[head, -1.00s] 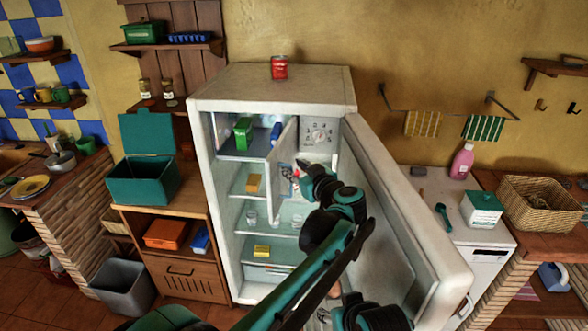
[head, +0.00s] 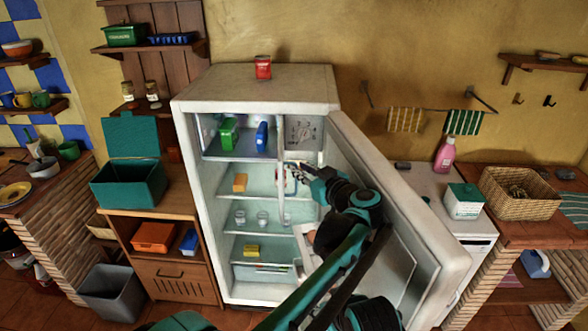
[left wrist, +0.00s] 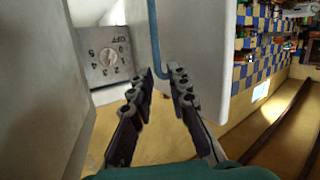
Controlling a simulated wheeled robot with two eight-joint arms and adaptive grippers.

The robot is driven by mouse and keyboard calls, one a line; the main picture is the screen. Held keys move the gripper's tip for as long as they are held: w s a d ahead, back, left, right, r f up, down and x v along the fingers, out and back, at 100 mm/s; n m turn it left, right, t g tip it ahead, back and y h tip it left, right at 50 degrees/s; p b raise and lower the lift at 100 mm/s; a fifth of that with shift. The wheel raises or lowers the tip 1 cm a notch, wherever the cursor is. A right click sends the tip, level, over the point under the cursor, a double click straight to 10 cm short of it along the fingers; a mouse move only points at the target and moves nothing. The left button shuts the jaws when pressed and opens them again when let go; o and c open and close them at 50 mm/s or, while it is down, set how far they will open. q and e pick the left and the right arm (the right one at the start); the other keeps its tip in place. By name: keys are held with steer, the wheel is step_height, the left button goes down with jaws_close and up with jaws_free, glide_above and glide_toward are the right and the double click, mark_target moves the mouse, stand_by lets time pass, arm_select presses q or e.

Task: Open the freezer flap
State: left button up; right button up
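The fridge (head: 255,88) stands with its big door (head: 400,200) open to the right. Its freezer compartment at the top left is open to view, with a green item (head: 228,134) and a blue item (head: 262,136) inside. The pale freezer flap (head: 282,188) appears swung outward, nearly edge-on. My left gripper (head: 298,170) is at the flap's outer part, below the dial panel. In the left wrist view my left gripper (left wrist: 163,74) has its fingers apart, with a blue edge strip (left wrist: 154,35) of a pale panel near the fingertips. Contact is unclear. My right gripper is not visible.
The dial panel (head: 304,133) is close behind my left gripper. Shelves with a yellow box (head: 240,182) and glasses lie below the freezer. A red can (head: 263,67) stands on top. The open door bounds my left arm on the right.

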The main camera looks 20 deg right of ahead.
arm_select(q)
steer(key=shift+s+d+f, duration=0.15)
steer(key=shift+s+d, duration=0.6)
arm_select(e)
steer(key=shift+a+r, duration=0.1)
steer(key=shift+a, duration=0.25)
arm_select(q)
steer(key=shift+d, duration=0.1)
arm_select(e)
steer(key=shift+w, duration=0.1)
